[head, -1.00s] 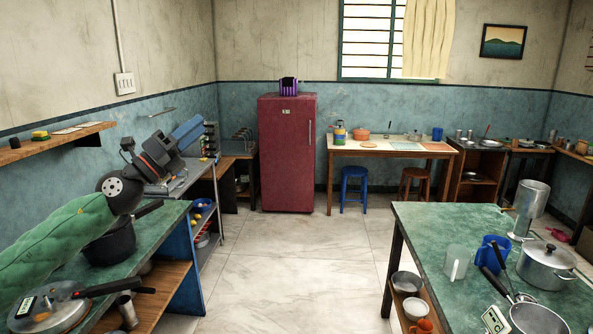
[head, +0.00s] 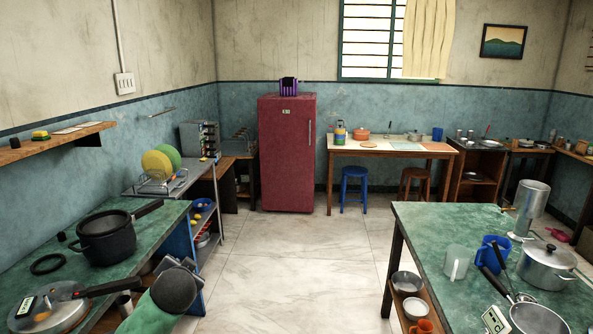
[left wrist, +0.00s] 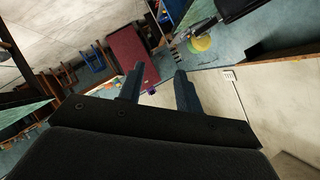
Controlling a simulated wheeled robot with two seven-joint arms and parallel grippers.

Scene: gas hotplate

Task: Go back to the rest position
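My left arm (head: 170,295) shows at the bottom left of the head view, beside the front edge of the left green counter (head: 140,225). Its fingertips cannot be made out there. In the left wrist view my left gripper (left wrist: 158,82) has its two fingers apart with nothing between them, so it is open and empty. My right gripper and right arm are in neither view.
The left counter holds a black pot (head: 106,243), a black ring (head: 48,263) and a lidded steel pan (head: 50,312). A right green table (head: 430,225) carries a steel pot (head: 547,265) and blue mug (head: 493,252). The tiled floor (head: 285,270) between is clear.

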